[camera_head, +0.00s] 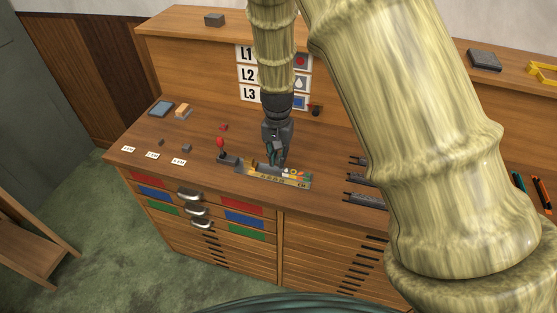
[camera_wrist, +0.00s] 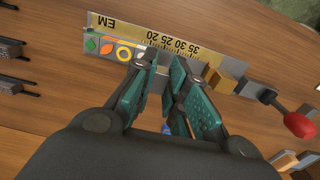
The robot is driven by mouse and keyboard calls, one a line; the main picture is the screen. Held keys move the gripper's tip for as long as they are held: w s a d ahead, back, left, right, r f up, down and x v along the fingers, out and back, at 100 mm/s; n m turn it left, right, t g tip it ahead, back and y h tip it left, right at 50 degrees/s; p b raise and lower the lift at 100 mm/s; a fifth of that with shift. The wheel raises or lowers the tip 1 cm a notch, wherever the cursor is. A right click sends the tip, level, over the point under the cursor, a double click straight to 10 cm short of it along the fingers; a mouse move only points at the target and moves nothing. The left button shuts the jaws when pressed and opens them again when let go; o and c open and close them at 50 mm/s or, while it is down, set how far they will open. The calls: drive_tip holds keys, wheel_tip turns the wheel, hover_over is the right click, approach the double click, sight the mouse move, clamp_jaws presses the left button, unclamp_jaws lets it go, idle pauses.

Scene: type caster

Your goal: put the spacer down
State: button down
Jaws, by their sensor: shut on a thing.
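The composing stick (camera_head: 262,178), a flat metal holder with a brass scale, lies on the bench top. In the wrist view its scale (camera_wrist: 130,28) is along the top, with several coloured picture pieces (camera_wrist: 107,48) in a row below it. My gripper (camera_wrist: 160,70) points down over the stick, just beyond the end of this row. It is shut on the spacer (camera_wrist: 151,56), a small grey piece largely hidden between the teal fingers. In the head view my gripper (camera_head: 274,160) is low over the stick; whether the spacer touches it I cannot tell.
A tan block (camera_wrist: 226,80) sits in the stick beside the fingers. A red-knobbed lever (camera_head: 220,145) stands at its left end. Small blocks and white labels (camera_head: 152,155) lie further left. Dark racks (camera_head: 362,180) are at right; a sign board (camera_head: 247,75) is behind.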

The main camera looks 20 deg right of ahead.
drive_tip(key=shift+f+p, duration=0.55)
drive_tip(key=shift+f, duration=0.75)
drive_tip(key=shift+s+f, duration=0.15)
drive_tip(key=shift+f, duration=0.45)
drive_tip(key=c, duration=1.4)
unclamp_jaws()
drive_tip(key=shift+c, duration=0.2)
drive_tip(key=shift+f, duration=0.15)
drive_tip(key=shift+r, duration=0.8)
wheel_tip(320, 180, up, 12)
drive_tip(key=b, duration=0.4)
drive_tip(key=shift+w, duration=0.2)
